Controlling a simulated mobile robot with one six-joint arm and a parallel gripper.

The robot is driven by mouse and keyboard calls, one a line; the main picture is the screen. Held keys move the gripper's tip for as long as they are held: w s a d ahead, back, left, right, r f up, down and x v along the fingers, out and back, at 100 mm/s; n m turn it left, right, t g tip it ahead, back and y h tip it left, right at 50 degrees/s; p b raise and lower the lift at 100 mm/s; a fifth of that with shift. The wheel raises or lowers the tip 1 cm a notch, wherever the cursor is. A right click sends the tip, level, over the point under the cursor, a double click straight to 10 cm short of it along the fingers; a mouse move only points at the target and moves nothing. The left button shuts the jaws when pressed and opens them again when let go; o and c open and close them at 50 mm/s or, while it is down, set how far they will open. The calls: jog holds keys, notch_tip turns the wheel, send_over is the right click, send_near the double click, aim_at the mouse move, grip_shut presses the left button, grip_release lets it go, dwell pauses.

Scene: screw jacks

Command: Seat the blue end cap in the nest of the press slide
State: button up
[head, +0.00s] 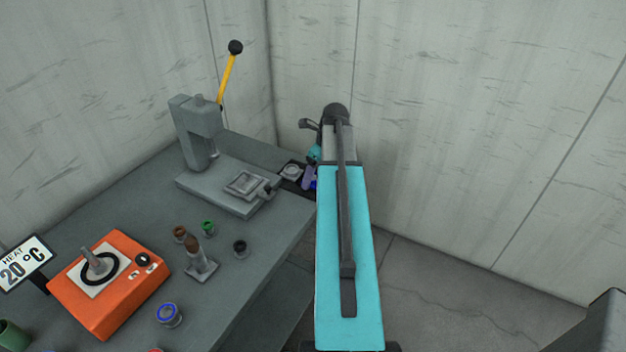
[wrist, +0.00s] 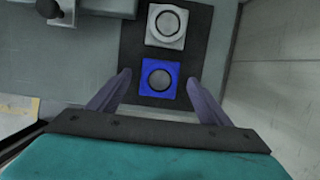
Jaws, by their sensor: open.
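The blue end cap (wrist: 160,77), a square block with a round recess, lies on a dark pad (wrist: 132,45) in the wrist view. Only a sliver of blue (head: 313,184) shows beside my arm in the head view. My gripper (wrist: 158,75) is open, with one purple finger on each side of the cap and a gap at both sides. I cannot tell how high the fingers are above the pad. The press slide (head: 245,184), a grey plate with a square nest, lies in front of the grey press (head: 195,130). The nest looks empty.
A grey end cap (wrist: 166,25) sits on the pad beside the blue one. The press has a raised yellow lever (head: 228,80). An orange heater (head: 108,290) and several small coloured parts stand on the bench nearer me. A wall rises close behind the bench.

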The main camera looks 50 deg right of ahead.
jog(key=shift+f, duration=0.1)
dwell(0.5)
jog(key=c, duration=1.4)
